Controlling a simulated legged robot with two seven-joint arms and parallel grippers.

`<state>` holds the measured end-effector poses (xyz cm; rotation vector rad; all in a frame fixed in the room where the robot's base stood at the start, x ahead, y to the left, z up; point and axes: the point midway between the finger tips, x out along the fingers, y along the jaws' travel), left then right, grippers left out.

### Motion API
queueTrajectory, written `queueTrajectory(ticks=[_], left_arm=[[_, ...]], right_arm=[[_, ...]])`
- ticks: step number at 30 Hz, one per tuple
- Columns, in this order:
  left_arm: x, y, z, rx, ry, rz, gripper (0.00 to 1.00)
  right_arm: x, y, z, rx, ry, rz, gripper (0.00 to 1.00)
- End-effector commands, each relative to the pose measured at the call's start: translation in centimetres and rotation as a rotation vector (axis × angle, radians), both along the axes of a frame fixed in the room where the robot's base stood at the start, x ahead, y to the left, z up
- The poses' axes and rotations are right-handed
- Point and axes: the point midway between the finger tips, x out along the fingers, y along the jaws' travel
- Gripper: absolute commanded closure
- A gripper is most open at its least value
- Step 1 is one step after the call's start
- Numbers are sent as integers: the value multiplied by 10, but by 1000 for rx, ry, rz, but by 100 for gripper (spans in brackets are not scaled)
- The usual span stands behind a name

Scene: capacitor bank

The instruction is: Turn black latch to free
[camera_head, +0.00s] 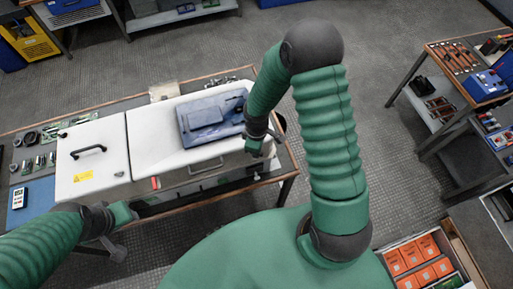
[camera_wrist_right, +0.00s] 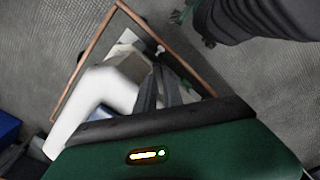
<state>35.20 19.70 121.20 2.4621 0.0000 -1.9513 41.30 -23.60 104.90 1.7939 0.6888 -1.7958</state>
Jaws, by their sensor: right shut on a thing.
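The white cabinet (camera_head: 140,140) lies on the workbench, with a black handle (camera_head: 89,151) and a yellow warning label on its left lid. My right gripper (camera_head: 256,150) is at the cabinet's right front end, shut on a small part that looks like the black latch. The jaws mostly hide that part, so its turned angle cannot be told. In the right wrist view the dark fingers (camera_wrist_right: 158,92) point at the cabinet's end, beside a blurred white surface (camera_wrist_right: 100,95). My left gripper (camera_head: 124,214) is low at the cabinet's front left; its jaws are unclear.
A blue-grey case (camera_head: 212,117) sits on top of the cabinet, close to my right forearm. Small parts and a blue mat (camera_head: 38,196) lie at the bench's left. A tool cart (camera_head: 465,75) stands at right, and orange boxes (camera_head: 413,258) at lower right. Open floor lies behind.

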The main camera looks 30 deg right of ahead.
Motion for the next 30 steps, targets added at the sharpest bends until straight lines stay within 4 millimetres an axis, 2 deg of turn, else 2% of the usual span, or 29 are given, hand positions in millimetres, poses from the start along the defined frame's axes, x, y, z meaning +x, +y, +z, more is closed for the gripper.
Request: queueTrajectory(ticks=[15,22,30], left_arm=[[0,0,20,0,0,0,64],[0,0,24,0,0,0,64],[0,0,26,0,0,0,64]], right_arm=[[1,0,2,0,-4,432,100],[2,-1,2,-1,-4,540,100],[2,-1,1,-2,-5,587,100]])
